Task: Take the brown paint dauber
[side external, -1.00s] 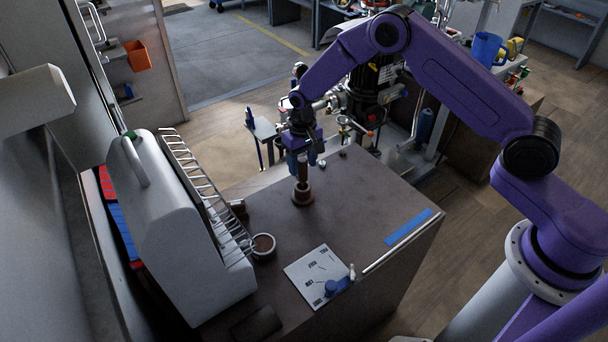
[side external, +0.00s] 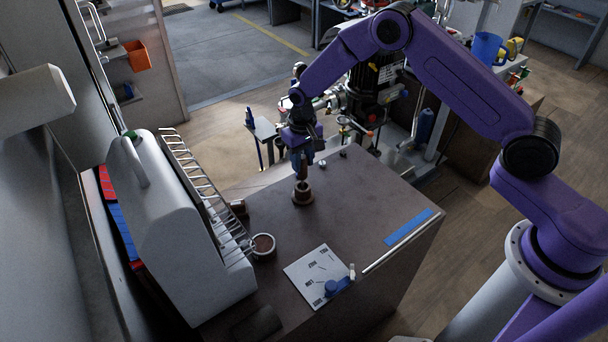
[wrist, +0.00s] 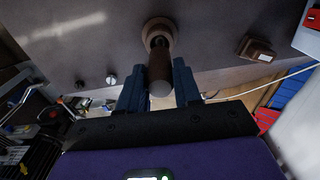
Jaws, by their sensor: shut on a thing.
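The brown paint dauber (wrist: 159,70) is a brown rod-like piece with a rounded end, between the fingers of my gripper (wrist: 159,78) in the wrist view. My gripper (side external: 301,160) is shut on it and points down above the table in the side view. A round brown cup or holder (side external: 303,193) stands on the table directly below; it also shows in the wrist view (wrist: 160,27). The dauber's far end is over or inside the cup's mouth; I cannot tell which.
The dark tabletop (side external: 350,220) has free room to the right. A grey case with a wire rack (side external: 190,230) stands at left. A round brown-filled cup (side external: 263,245), a white labelled plate (side external: 315,275) and a blue strip (side external: 408,227) lie nearer the front.

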